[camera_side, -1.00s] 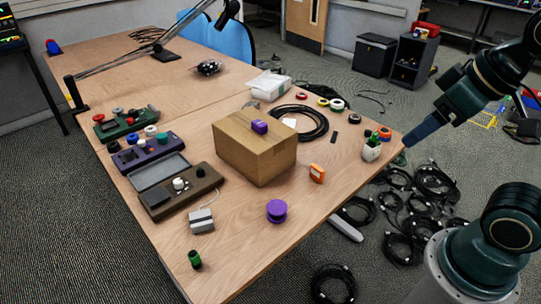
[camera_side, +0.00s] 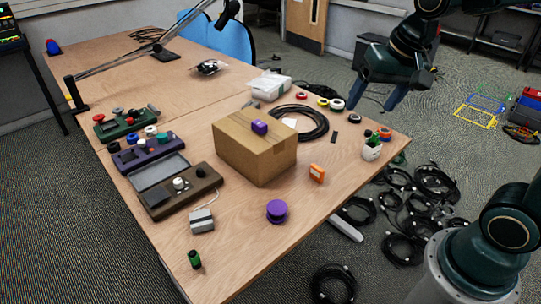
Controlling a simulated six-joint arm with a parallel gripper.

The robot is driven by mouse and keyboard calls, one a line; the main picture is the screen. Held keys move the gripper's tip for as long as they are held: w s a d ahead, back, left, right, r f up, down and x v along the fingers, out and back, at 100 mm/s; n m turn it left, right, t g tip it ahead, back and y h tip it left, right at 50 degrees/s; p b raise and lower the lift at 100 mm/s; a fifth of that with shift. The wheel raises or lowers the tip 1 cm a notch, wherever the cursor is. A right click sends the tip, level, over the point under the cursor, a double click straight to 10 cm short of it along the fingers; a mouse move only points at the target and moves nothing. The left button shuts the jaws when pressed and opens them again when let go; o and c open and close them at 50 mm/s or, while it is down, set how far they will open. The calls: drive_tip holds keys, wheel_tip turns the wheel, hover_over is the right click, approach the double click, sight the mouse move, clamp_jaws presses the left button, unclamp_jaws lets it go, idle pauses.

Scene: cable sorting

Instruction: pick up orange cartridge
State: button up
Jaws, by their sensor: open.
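The orange cartridge (camera_side: 317,173) stands on the wooden table, to the right of the cardboard box (camera_side: 254,147) and apart from it. A pale patch shows on its face. My gripper (camera_side: 374,99) is up at the right, above and beyond the cartridge, near the table's far right edge. Its two blue fingers point down and are spread apart with nothing between them.
A purple cartridge (camera_side: 260,127) lies on the box. A purple spool (camera_side: 277,211) is in front. A white cup (camera_side: 371,151) stands by the right edge. A black cable coil (camera_side: 301,122) lies behind the box. The table (camera_side: 300,235) is bare near the front right.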

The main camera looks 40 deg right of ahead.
drive_tip(key=w+d+f+m+g, duration=0.1)
drive_tip(key=w+d+f+m, duration=0.1)
drive_tip(key=w+f+m, duration=0.3)
drive_tip(key=m+g, duration=0.3)
drive_tip(key=m, duration=0.4)
hover_over(319, 167)
wheel_tip(319, 167, down, 18)
drive_tip(key=shift+w+f, duration=0.1)
drive_tip(key=shift+f, duration=0.05)
drive_tip(key=shift+f, duration=4.25)
drive_tip(key=shift+f, duration=0.1)
drive_tip(key=shift+f, duration=2.45)
